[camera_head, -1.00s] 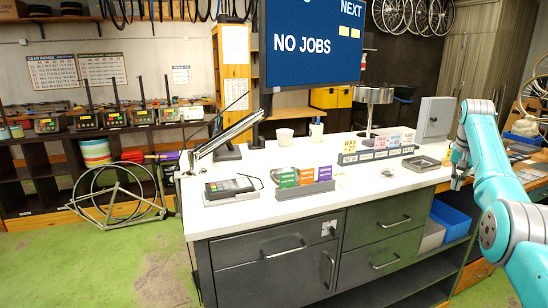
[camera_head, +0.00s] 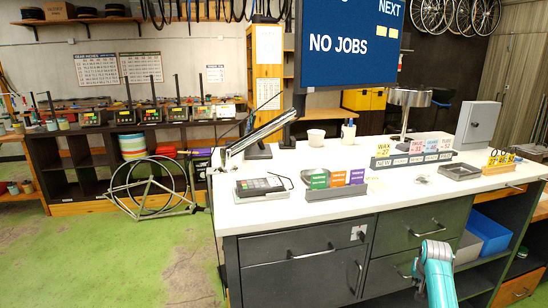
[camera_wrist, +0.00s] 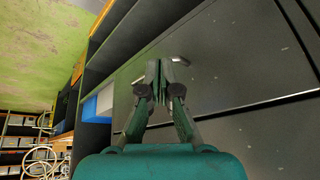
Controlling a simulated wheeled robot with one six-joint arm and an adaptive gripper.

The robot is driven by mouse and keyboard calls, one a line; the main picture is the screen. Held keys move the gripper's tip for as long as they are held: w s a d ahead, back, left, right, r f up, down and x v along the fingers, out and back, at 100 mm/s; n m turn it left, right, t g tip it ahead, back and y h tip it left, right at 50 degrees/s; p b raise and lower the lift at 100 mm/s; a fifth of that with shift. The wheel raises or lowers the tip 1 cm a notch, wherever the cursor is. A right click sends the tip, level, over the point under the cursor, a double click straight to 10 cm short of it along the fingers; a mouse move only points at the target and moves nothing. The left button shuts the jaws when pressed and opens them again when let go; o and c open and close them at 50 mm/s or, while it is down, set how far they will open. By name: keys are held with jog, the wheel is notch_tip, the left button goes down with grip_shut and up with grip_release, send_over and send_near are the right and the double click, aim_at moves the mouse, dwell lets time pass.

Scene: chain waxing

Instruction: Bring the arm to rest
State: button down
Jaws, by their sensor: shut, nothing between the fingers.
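My arm (camera_head: 438,275) shows low at the right in the head view, in front of the counter's drawers. Its end is out of frame or hidden there. In the wrist view my gripper (camera_wrist: 159,72) is shut, its fingertips together with nothing between them. It points at the dark drawer fronts, near a metal drawer handle (camera_wrist: 165,62). I cannot tell how far it is from them.
The white counter (camera_head: 410,205) bears a card terminal (camera_head: 262,187), coloured cards in a grey holder (camera_head: 335,190), a dark tray (camera_head: 459,171) and a grey box (camera_head: 478,125).

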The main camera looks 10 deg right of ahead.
jog(key=s+a+f+n+t, duration=0.1)
jog(key=s+a+f+t, duration=0.1)
jog(key=s+a+f, duration=0.7)
jog(key=s+a+f+n+t, duration=0.1)
jog(key=s+a+f+n, duration=0.1)
jog(key=s+a+f, duration=0.7)
jog(key=s+a+f+t, duration=0.25)
jog(key=s+a, duration=0.45)
jog(key=a, duration=0.4)
jog(key=s+a+r+n+t, duration=0.1)
jog(key=s+a+r, duration=0.15)
jog(key=s, duration=0.35)
jog(key=s+a+r+n+y, duration=0.1)
jog(key=s+a+r, duration=0.1)
jog(key=s+a, duration=0.35)
jog(key=s+a+r+n+t, duration=0.1)
jog(key=s+r, duration=0.2)
jog(key=s, duration=0.4)
jog(key=s+a+r+n+t+y, duration=0.1)
jog(key=s+a+r, duration=0.1)
jog(key=s+r, duration=0.5)
jog(key=s+a+r+n+t+y, duration=0.1)
jog(key=s+a+r+t, duration=0.1)
jog(key=s+r, duration=0.6)
notch_tip(320, 180, up, 6)
jog(key=shift+s+f, duration=0.1)
jog(key=shift+s, duration=0.05)
